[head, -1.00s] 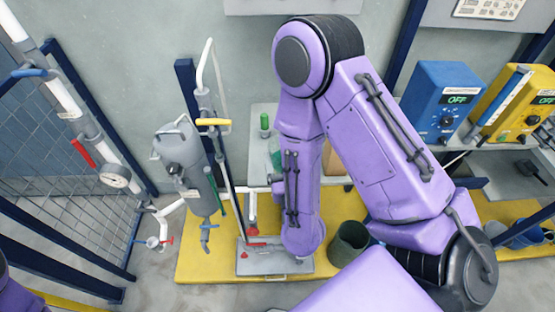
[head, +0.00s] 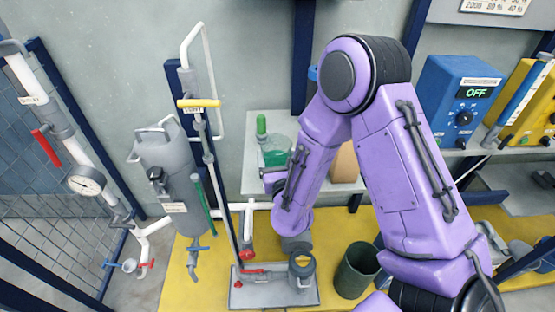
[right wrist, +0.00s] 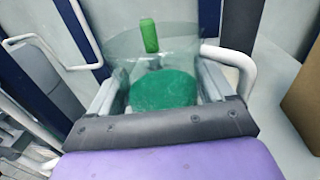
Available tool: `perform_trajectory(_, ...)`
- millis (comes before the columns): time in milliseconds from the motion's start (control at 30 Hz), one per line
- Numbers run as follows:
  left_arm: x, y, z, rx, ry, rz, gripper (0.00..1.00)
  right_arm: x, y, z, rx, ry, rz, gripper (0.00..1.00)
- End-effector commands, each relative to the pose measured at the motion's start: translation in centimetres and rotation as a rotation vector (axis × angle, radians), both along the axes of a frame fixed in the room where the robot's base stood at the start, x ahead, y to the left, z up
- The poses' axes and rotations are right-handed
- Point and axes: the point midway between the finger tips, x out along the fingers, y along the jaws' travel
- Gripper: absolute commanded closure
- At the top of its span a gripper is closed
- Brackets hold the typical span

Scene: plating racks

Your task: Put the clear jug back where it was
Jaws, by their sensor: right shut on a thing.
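The clear jug (head: 276,151) holds green liquid and shows beside my right gripper (head: 273,181) in the head view, in front of the grey wall shelf (head: 254,184). In the right wrist view the jug (right wrist: 125,50) sits between the two fingers of my right gripper (right wrist: 167,85), which is shut on it. My left gripper is not in view.
A green-topped item (head: 261,126) stands close behind the jug. A brown object (head: 345,162) is right of it, partly behind my arm. Below are a grey base plate (head: 262,296), a dark bucket (head: 357,270) and the yellow platform. A grey tank (head: 170,170) hangs left.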

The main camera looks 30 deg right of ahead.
Motion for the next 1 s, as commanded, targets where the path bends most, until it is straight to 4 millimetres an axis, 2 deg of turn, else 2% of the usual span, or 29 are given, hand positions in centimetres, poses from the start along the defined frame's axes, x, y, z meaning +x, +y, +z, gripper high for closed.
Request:
perform_trajectory(400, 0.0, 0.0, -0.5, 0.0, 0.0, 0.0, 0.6, 0.0, 0.0, -1.0, 0.002, -0.003, -0.001, 0.5)
perform_trajectory(433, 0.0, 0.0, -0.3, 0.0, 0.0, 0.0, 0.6, 0.0, 0.0, -0.8, 0.001, -0.002, 0.0, 0.08)
perform_trajectory(467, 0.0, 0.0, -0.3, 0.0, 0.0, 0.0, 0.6, 0.0, 0.0, -0.8, 0.001, -0.002, 0.0, 0.0)
perform_trajectory(767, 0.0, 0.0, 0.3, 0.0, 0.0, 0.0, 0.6, -0.1, 0.1, -0.2, 0.001, -0.001, 0.0, 0.0)
perform_trajectory(867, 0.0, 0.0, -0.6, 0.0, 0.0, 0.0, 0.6, -1.8, 0.9, -0.7, 0.002, -0.001, 0.002, 0.0)
perform_trajectory(1000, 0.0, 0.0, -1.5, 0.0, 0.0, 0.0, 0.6, -5.3, 2.4, -0.8, 0.001, 0.001, 0.003, 0.0)
